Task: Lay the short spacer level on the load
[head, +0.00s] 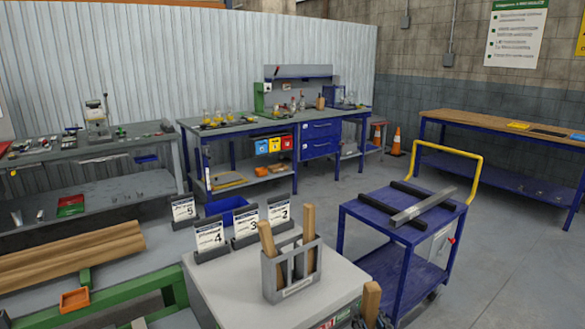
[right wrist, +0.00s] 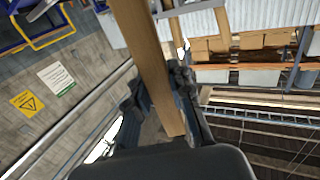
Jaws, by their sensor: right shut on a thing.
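My right gripper (head: 374,321) is at the bottom edge of the head view, mostly cut off. It is shut on a wooden spacer (head: 371,298), whose top stands up just right of the grey holder. In the right wrist view the wooden spacer (right wrist: 150,60) runs between the fingers (right wrist: 157,92). I cannot tell its full length. The grey holder (head: 290,284) on the light cabinet has two more wooden pieces (head: 308,236) upright in it. Which thing is the load is not clear; a grey metal bar (head: 424,206) lies across two dark bars (head: 405,228) on the blue cart. My left gripper is not in view.
The blue cart (head: 368,209) with a yellow handle (head: 477,174) stands right of the cabinet (head: 225,290). Numbered cards (head: 246,225) stand behind the holder. Floor is free right of the cart.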

